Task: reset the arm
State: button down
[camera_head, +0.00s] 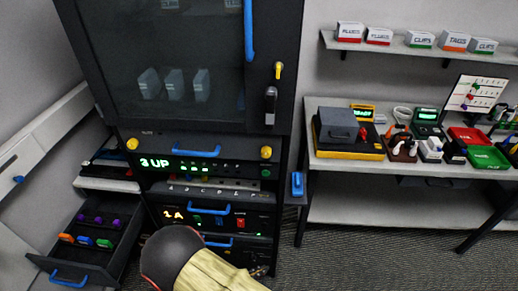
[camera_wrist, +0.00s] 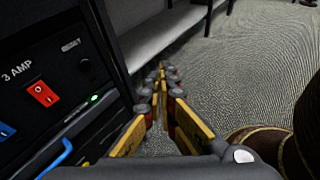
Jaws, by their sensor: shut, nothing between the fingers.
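My gripper (camera_wrist: 161,75) is shut and empty in the wrist view, its yellow and dark fingers close together over the grey patterned floor. In the head view my arm reaches in at the bottom centre, low in front of the black equipment rack (camera_head: 290,95). In the wrist view a rack panel marked "3 AMP" with a red switch (camera_wrist: 43,94) stands close on the left of the fingers.
An open drawer (camera_head: 66,262) with coloured plugs juts out at the lower left. A blue handle (camera_wrist: 62,157) sticks out beside my gripper. The workbench (camera_head: 345,208) holds cables, trays and devices at right. Open floor (camera_head: 385,268) lies in front of it.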

jog(key=s+d+r+m+y, duration=0.3)
jog(key=d+r+m, duration=0.3)
jog(key=r, duration=0.8)
jog(key=s+d+r+m+g+y, duration=0.1)
jog(key=s+d+r+m+y, duration=0.3)
jog(key=r+m, duration=0.6)
jog(key=s+d+r+m+g+y, duration=0.1)
jog(key=s+d+r+m+y, duration=0.3)
jog(key=r, duration=1.4)
jog(key=d+m, duration=0.4)
jog(key=shift+s+d+r, duration=0.2)
jog(key=shift+s+d, duration=0.05)
jog(key=shift+s, duration=0.1)
